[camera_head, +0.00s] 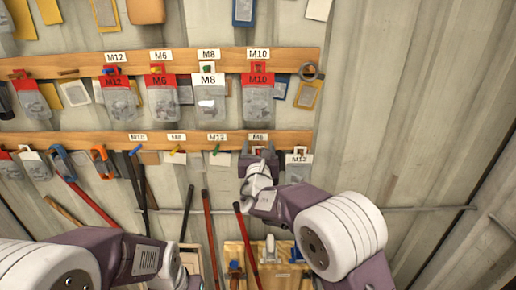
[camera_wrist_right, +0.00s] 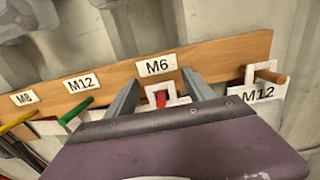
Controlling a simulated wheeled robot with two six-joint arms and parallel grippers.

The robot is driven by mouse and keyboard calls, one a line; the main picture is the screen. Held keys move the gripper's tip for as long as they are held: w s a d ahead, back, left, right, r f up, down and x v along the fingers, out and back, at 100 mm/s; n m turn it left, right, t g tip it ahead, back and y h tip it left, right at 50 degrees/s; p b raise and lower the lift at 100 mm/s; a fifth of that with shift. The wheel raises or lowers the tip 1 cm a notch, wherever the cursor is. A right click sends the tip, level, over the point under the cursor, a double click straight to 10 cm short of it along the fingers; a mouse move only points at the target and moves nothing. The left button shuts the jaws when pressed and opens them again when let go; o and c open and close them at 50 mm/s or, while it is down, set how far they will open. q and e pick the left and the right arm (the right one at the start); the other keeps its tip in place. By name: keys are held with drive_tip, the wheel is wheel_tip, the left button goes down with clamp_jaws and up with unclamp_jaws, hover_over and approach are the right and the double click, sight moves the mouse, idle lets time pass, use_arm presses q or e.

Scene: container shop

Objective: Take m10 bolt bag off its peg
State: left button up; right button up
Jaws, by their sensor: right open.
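A bag with a red header printed M10 (camera_head: 258,95) hangs on the upper wooden rail (camera_head: 180,60), under the M10 label (camera_head: 258,53). My right gripper (camera_head: 258,157) is lower, at the lower rail, under the M6 label (camera_head: 257,138). In the right wrist view my right gripper (camera_wrist_right: 162,88) is open, its fingers on either side of a red peg (camera_wrist_right: 161,98) with a white card (camera_wrist_right: 154,90) on it. The gripper hides the card's lower part, so I cannot read it. My left arm shows at the lower left, but its gripper is out of view.
A white M12 card (camera_wrist_right: 260,90) hangs on a brown peg right of the gripper. A green peg (camera_wrist_right: 75,113) is to the left. Upper-rail neighbours include a white M8 bag (camera_head: 208,90). Long red-handled tools stand below. The wall at right is bare.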

sight(258, 153)
drive_tip(key=shift+s, duration=0.1)
drive_tip(key=shift+c, duration=0.3)
clamp_jaws()
drive_tip(key=shift+r, duration=0.3)
drive_tip(key=shift+b, duration=0.35)
drive_tip(key=shift+s+b, duration=0.45)
drive_tip(key=shift+s, duration=0.2)
drive_tip(key=shift+s+r+b, duration=0.15)
drive_tip(key=shift+s+b, duration=0.2)
drive_tip(key=shift+s, duration=0.45)
drive_tip(key=shift+s+r+b, duration=0.1)
drive_tip(key=shift+s+b, duration=0.25)
drive_tip(key=shift+s, duration=0.45)
